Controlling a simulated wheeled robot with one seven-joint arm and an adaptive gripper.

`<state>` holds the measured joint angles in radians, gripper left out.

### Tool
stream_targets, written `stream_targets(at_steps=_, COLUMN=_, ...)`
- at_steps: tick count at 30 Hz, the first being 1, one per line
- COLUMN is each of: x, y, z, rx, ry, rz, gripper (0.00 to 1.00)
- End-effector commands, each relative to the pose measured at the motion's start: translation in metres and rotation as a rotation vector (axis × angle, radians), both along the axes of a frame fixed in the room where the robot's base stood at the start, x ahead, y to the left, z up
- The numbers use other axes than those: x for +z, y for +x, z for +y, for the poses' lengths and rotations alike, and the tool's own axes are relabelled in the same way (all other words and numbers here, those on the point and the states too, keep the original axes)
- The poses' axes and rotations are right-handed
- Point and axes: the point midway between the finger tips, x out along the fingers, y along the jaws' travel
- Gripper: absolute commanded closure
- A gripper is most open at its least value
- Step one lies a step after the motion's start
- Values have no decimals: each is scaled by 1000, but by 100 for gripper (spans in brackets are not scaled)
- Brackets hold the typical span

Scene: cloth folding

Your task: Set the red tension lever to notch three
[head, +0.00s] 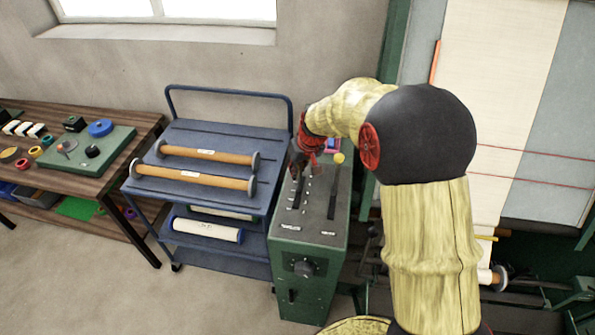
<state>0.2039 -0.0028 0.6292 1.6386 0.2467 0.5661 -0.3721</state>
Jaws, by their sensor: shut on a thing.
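The green control box (322,262) stands in the middle, with a dark grey sloping top that has two long slots and small white labels. My gripper (297,167) is over the far end of the left slot, pointing down. It is shut on the red tension lever, of which only a dull red bit (315,161) seems to show beside the fingers. The gripper hides most of the lever, and I cannot tell which notch it is at. A lever with a yellow knob (339,158) stands at the far end of the right slot, apart from my gripper.
A blue cart (225,138) with orange spools (195,180) stands close on the left of the box. A wooden bench (121,164) with small parts is further left. A loom with pale cloth (495,65) rises on the right. Bare floor lies at front left.

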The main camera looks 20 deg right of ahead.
Motion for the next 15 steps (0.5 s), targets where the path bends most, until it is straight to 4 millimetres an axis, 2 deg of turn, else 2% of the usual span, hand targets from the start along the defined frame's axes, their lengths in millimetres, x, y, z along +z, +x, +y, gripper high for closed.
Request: stream_targets(at_steps=15, x=2, y=-9, z=4, rx=-2, ry=3, rz=6, gripper=100)
